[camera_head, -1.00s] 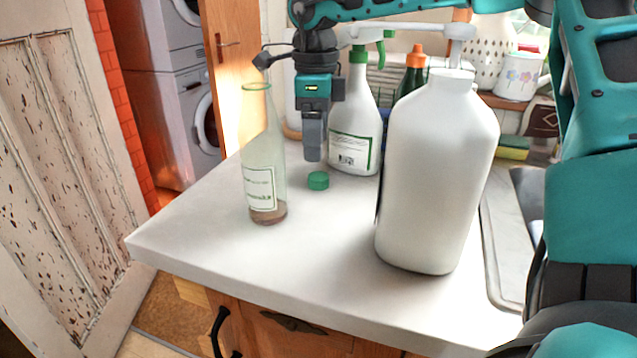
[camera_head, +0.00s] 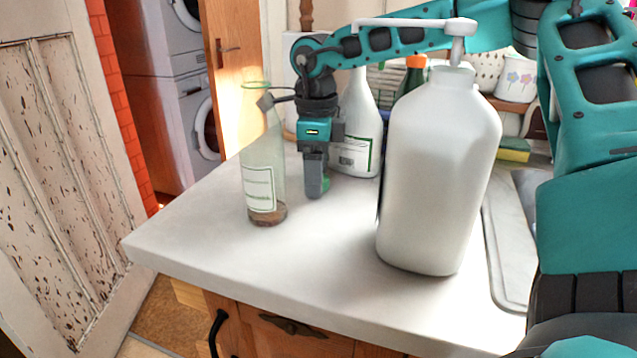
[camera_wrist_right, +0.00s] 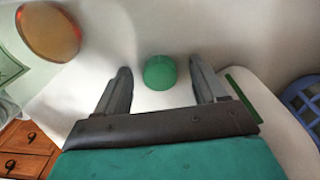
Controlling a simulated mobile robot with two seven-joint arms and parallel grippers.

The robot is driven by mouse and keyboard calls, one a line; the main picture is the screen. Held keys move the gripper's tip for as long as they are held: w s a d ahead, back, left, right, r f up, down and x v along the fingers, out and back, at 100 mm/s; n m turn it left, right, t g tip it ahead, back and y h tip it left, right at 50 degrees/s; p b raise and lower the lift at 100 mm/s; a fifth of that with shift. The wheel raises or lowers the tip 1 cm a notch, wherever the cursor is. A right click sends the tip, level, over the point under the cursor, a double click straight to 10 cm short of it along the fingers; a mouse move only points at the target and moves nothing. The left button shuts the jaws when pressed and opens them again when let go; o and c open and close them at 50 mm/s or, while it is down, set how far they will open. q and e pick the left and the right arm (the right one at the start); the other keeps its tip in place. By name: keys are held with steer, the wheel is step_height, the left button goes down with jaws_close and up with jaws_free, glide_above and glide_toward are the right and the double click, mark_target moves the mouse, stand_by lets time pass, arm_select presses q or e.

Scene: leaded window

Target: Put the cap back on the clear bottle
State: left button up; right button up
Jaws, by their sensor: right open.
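The clear bottle (camera_head: 264,160) stands upright and uncapped on the white counter, with a label and a little brown at its base. In the right wrist view its base (camera_wrist_right: 48,32) shows at top left. My right gripper (camera_head: 315,190) points down just right of the bottle, low over the counter. The green cap (camera_wrist_right: 160,72) lies between the open fingers of my right gripper (camera_wrist_right: 161,78) in the wrist view, with a gap on each side. In the head view the gripper hides nearly all of the cap. My left gripper is out of view.
A large white pump jug (camera_head: 438,170) stands in front to the right. A white spray bottle (camera_head: 358,130) stands close behind my right gripper. A sink drainer (camera_head: 508,240) is at right. The counter's front left (camera_head: 200,235) is clear.

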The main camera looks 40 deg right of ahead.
steer(key=c, duration=1.1)
steer(key=shift+r, duration=0.2)
arm_select(q)
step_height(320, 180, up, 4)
steer(key=p, duration=0.4)
arm_select(e)
step_height(320, 180, up, 20)
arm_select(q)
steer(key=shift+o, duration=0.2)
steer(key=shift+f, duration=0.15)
arm_select(e)
steer(key=shift+f, duration=0.15)
